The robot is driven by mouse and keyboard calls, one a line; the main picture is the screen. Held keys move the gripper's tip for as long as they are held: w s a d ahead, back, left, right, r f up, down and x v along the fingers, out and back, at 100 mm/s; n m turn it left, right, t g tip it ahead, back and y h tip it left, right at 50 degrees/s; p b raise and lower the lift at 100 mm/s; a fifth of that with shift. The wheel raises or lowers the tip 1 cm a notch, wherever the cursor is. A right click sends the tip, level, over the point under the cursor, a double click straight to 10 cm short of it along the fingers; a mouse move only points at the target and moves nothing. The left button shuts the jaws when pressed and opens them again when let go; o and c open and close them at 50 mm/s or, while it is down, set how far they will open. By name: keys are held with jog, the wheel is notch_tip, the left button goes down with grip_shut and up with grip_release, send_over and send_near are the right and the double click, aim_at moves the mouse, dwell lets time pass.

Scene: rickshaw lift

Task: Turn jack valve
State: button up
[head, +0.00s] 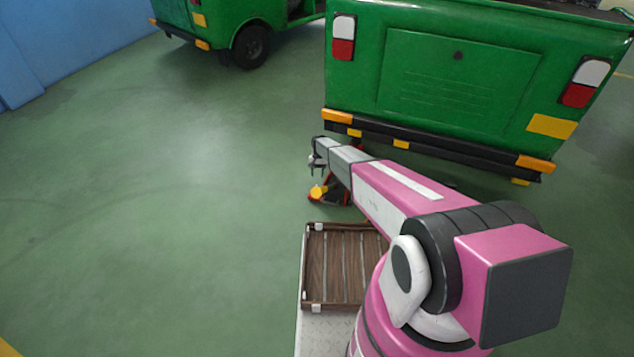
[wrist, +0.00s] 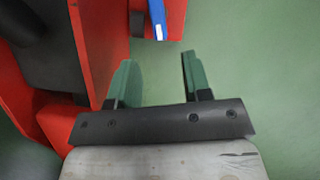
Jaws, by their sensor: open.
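The red jack (head: 326,198) stands on the floor behind the green rickshaw, partly hidden by my arm; a yellow part shows on it. In the wrist view the red jack body (wrist: 102,40) fills the left side. A blue piece with a white tip (wrist: 157,18) shows at the top, against a red part; I cannot tell whether it is the valve. My gripper (wrist: 158,60) is open and empty, its two green fingers apart beside the jack. The blue piece lies ahead of the gap between them. In the head view my gripper (head: 314,160) is above the jack.
The green rickshaw (head: 458,80) stands at the back right, its dark bumper (head: 440,150) close behind my arm. Another green rickshaw (head: 225,25) is at the back left. A wooden slatted tray (head: 312,268) is beside my arm's base. The floor on the left is clear.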

jog(key=v, duration=0.3)
jog(key=shift+w+r, duration=0.1)
jog(key=shift+r, duration=0.15)
